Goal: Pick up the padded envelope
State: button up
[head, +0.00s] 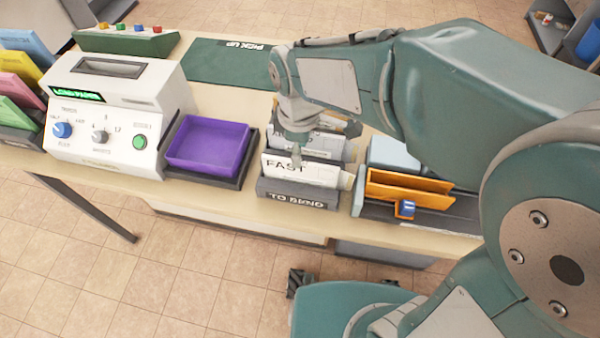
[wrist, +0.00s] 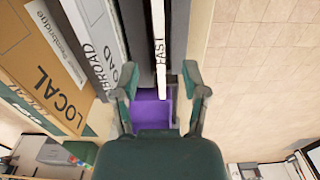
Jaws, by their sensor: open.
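No item is clearly recognisable as the padded envelope. A white FAST piece (head: 300,169) stands upright at the front of the grey TO SEND rack (head: 297,194), with more upright pieces (head: 318,143) behind it. My gripper (head: 296,152) points down over this rack. In the wrist view my gripper (wrist: 161,76) is open, and the thin white edge of the FAST piece (wrist: 159,45) runs between the fingers, with gaps at both sides. A brown LOCAL piece (wrist: 45,85) and a white ABROAD piece (wrist: 97,45) stand to its left. My arm hides part of the rack.
A purple tray (head: 208,145) sits left of the rack, beside a white machine (head: 110,115) with knobs. An orange holder (head: 410,187) stands to the right. A dark green PICK UP mat (head: 222,62) lies behind. The counter's front edge is close to the rack.

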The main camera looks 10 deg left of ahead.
aim_at(300, 176)
notch_tip(300, 176, down, 5)
jog(key=shift+f, duration=0.1)
grip_shut()
